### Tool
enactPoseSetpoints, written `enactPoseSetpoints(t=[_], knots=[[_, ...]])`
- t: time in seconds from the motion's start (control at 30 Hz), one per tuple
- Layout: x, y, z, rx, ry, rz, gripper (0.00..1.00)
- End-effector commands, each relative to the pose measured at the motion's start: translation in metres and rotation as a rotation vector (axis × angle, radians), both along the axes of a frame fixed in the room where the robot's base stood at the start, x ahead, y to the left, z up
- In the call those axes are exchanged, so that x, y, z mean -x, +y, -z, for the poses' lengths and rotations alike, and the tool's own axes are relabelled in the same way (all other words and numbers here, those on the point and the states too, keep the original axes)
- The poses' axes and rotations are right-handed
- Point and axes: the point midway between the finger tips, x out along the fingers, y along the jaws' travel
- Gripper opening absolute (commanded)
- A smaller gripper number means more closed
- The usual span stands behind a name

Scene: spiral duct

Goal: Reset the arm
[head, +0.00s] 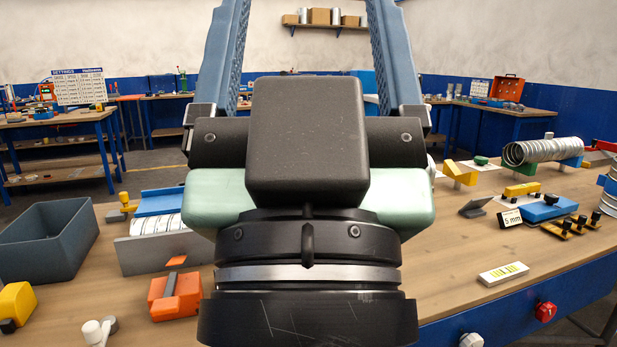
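My gripper (303,45) fills the middle of the head view, close to the camera. Its black and mint-green body is low in the picture. Its two blue ridged fingers point upward and stand wide apart, with their tips at or past the top edge. Nothing is held between them; only the far wall and a shelf show there. A silvery spiral duct (545,150) lies on coloured supports on the workbench (455,260) at the right, apart from my gripper. My gripper hides the middle of the bench.
On the left stand a grey bin (45,243), an orange block-like tool (174,296) and a blue-topped metal piece (158,225). On the right are a "5 mm" sign (510,218), a blue block (548,208) and a white marked block (503,273). Bare wood lies around the white block.

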Motion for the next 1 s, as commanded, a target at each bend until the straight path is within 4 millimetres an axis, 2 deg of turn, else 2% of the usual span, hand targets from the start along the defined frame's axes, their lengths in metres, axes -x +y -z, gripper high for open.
enactPoseSetpoints(t=[0.03,0.1,0.3,0.4,0.57,1.0], knots=[[0.0,0.0,-0.033,0.0,0.001,0.0,0.81],[0.0,0.0,-0.055,0.0,0.001,-0.001,0.81],[-0.001,0.0,-0.108,0.0,0.002,-0.001,0.81],[-0.001,0.0,-0.124,-0.001,0.002,-0.002,0.81],[-0.001,0.0,-0.134,0.0,0.002,-0.003,0.81],[-0.001,0.001,-0.134,0.0,0.002,-0.003,0.81]])
